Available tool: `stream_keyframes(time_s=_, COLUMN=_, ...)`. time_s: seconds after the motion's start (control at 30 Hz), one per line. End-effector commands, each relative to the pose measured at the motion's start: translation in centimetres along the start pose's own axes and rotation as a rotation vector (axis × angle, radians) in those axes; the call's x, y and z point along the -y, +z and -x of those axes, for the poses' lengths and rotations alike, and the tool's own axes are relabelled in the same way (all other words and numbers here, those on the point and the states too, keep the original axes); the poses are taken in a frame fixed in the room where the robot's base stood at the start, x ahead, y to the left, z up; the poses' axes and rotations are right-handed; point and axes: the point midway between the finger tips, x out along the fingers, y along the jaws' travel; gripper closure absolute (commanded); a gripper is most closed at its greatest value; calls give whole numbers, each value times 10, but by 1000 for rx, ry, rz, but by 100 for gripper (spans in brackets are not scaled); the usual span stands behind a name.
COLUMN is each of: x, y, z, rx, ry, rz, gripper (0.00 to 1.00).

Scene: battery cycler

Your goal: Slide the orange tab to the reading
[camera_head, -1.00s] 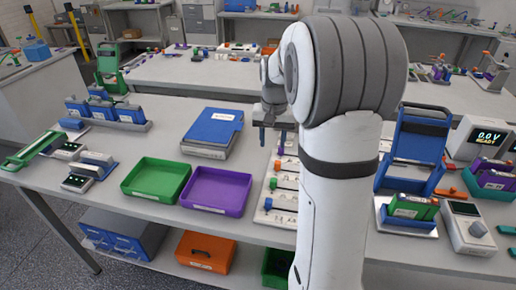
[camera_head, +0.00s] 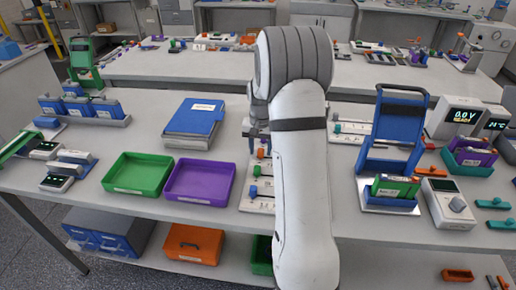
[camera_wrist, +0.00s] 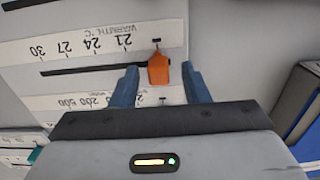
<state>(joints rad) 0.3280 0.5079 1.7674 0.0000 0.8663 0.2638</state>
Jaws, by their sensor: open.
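The orange tab (camera_wrist: 158,68) shows in the wrist view on a white slider strip (camera_wrist: 60,25). The strip is printed WARMTH °C with 21, 24, 27 and 30, upside down in the picture. The tab stands near the right end of the dark slot (camera_wrist: 90,65), right of the 21, beside a short dark mark. My gripper (camera_wrist: 160,82) is open, with one blue finger on each side of the tab and visible gaps between. In the head view my gripper (camera_head: 256,134) is partly seen above a white slider board (camera_head: 255,200); my arm hides part of this area.
Another slider board (camera_head: 350,128) lies right of my arm. A blue stand (camera_head: 395,140) and a meter reading 0.0 V (camera_head: 462,116) stand at the right; the display beside it (camera_head: 494,124) is hard to read. Green (camera_head: 138,174) and purple (camera_head: 200,180) trays lie left, with a blue binder (camera_head: 193,120) behind.

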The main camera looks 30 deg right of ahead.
Motion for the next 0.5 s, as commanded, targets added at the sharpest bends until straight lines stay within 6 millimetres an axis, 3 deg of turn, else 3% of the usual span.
stream_keyframes(time_s=0.2, x=0, y=0, z=0, rx=0, ry=0, rz=0, gripper=58)
stream_keyframes(time_s=0.5, x=-1, y=0, z=0, rx=0, ry=0, rz=-1, gripper=83)
